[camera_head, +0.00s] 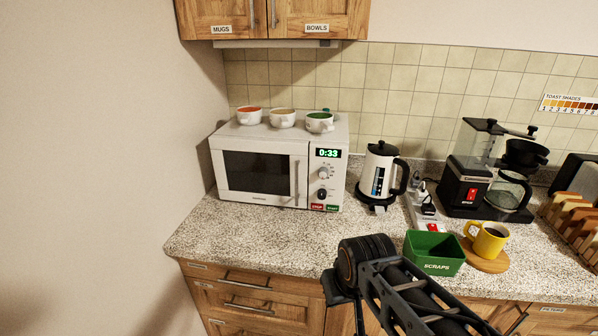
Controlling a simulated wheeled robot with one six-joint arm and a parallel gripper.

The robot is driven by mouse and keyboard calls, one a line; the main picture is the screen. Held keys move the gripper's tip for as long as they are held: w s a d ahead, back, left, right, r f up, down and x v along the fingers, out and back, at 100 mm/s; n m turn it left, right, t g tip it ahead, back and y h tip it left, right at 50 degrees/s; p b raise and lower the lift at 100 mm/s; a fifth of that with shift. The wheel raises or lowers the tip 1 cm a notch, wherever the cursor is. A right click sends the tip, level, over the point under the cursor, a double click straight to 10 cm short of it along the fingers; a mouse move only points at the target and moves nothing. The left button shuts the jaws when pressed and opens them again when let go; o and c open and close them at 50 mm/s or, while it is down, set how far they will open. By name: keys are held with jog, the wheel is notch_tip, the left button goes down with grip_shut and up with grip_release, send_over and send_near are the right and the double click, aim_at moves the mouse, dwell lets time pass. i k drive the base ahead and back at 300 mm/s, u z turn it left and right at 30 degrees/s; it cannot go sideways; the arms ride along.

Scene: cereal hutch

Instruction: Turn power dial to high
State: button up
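A white microwave (230,195) stands on the left part of the counter with its door closed. Its green display (328,153) reads 0:33. On the control panel under the display are two round dials, an upper dial (324,173) and a lower dial (321,194). Their labels and pointer settings are too small to read. A red button (317,207) and a green button (332,208) sit below them. My gripper (345,285) is in front of the counter, low in the picture and well apart from the microwave. Its fingers cannot be made out clearly.
Several cups (282,117) stand on the microwave. A white kettle (379,172) is just right of it. A green scraps bin (434,252), a yellow mug (487,240) and a coffee maker (470,180) stand further right. The counter (270,235) before the microwave is clear.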

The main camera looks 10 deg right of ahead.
aim_at(323, 193)
jog(key=u, duration=0.65)
jog(key=k, duration=1)
jog(key=u, duration=1.1)
jog(key=i, duration=1)
jog(key=z, duration=1.4)
jog(key=i, duration=0.6)
jog(key=z, duration=0.65)
